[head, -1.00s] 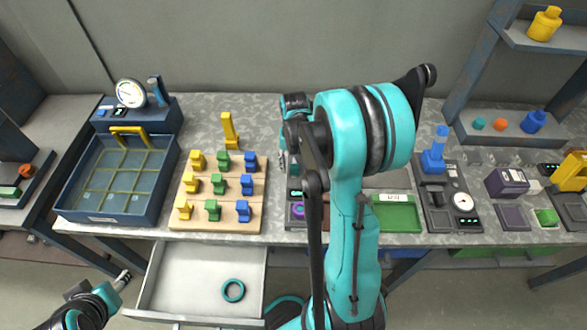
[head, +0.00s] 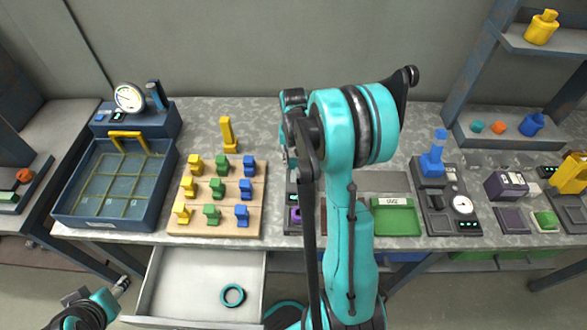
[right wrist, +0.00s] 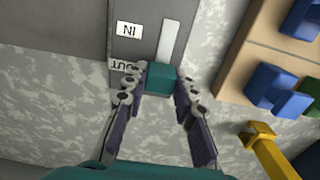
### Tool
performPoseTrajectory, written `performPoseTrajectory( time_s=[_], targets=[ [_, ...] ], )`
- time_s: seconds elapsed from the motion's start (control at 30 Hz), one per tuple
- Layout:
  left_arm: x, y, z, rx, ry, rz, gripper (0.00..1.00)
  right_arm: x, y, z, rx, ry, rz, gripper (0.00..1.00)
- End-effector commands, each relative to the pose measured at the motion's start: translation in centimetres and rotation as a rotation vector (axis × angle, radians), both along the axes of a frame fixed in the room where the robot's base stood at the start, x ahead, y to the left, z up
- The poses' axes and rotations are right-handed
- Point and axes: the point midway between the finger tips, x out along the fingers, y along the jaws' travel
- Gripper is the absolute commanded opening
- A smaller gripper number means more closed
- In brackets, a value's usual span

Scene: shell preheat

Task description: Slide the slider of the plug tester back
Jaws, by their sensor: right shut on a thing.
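A teal block, the slider (right wrist: 160,78), sits at the OUT end of the slot. My right gripper (right wrist: 158,72) is shut on it, one finger on each side.
A wooden board (head: 178,222) with yellow, green and blue plugs stands left of the tester, with a yellow piece (head: 228,132) behind it. A blue basin (head: 60,203) is further left. A green tray (head: 396,222) lies to the right. An open drawer (head: 190,290) juts out in front.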

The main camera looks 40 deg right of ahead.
Motion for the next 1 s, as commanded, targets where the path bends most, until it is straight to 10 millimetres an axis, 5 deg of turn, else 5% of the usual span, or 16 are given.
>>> performPoseTrajectory(
  time_s=[0.3, 0.33, 0.4, 0.77, 1.0],
  targets=[
    [0.0, 0.0, 0.0, 0.0, 0.0, 0.0, 0.48, 0.8, -0.7, 0.0, -0.002, -0.004, -0.001, 0.0],
    [0.0, 0.0, 0.0, 0.0, 0.0, 0.0, 0.48, 0.8, -0.7, 0.0, -0.002, -0.004, -0.001, 0.29],
    [0.0, 0.0, 0.0, 0.0, 0.0, 0.0, 0.48, 0.8, -0.7, 0.0, -0.002, -0.004, -0.001, 0.48],
    [0.0, 0.0, 0.0, 0.0, 0.0, 0.0, 0.48, 0.7, -0.6, 0.3, -0.001, -0.001, 0.0, 0.48],
    [0.0, 0.0, 0.0, 0.0, 0.0, 0.0, 0.48, 0.7, -0.6, 4.2, -0.001, -0.001, -0.001, 0.48]
  ],
)
